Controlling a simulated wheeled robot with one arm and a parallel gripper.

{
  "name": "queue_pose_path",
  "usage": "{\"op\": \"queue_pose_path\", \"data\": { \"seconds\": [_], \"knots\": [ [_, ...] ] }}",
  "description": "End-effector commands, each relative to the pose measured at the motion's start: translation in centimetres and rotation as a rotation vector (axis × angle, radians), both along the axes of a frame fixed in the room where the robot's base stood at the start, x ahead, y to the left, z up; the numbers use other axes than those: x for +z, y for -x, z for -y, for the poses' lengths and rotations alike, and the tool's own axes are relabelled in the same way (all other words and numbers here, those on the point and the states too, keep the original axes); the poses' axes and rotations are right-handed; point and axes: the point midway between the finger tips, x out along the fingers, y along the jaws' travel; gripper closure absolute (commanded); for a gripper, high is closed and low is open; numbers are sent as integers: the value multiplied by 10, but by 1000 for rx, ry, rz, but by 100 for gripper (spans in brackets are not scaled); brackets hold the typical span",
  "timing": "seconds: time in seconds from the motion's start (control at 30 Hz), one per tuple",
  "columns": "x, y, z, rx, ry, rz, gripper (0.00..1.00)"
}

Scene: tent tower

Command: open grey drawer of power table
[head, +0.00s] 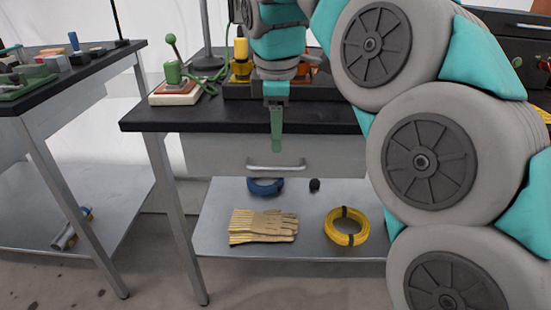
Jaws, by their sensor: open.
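The power table (150,117) has a black top and grey metal legs. Its grey drawer (220,153) is under the top and looks shut, with a silver bar handle (275,164) on its front. My gripper (277,145) points down in front of the drawer, its green fingers just above the handle in the picture. One finger is seen edge-on, so the gap between the fingers is hidden. The gripper looks empty, and I cannot tell whether it touches the handle. My arm covers the right part of the drawer and table.
A joystick box (175,93) stands on the table's left end. The lower shelf (215,215) holds work gloves (263,227), a yellow cable coil (346,227) and a blue roll (265,186). Another table (75,75) with small parts stands at left, with a floor gap between.

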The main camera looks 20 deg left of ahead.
Motion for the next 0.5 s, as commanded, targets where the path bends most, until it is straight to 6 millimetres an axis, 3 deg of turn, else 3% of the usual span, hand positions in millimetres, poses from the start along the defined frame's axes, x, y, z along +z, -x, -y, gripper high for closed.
{"op": "queue_pose_path", "data": {
  "seconds": [0.27,0.5],
  "knots": [
    [-6,-2,-4,15,0,2,55],
    [-33,-6,-5,16,4,0,55]
  ]
}}
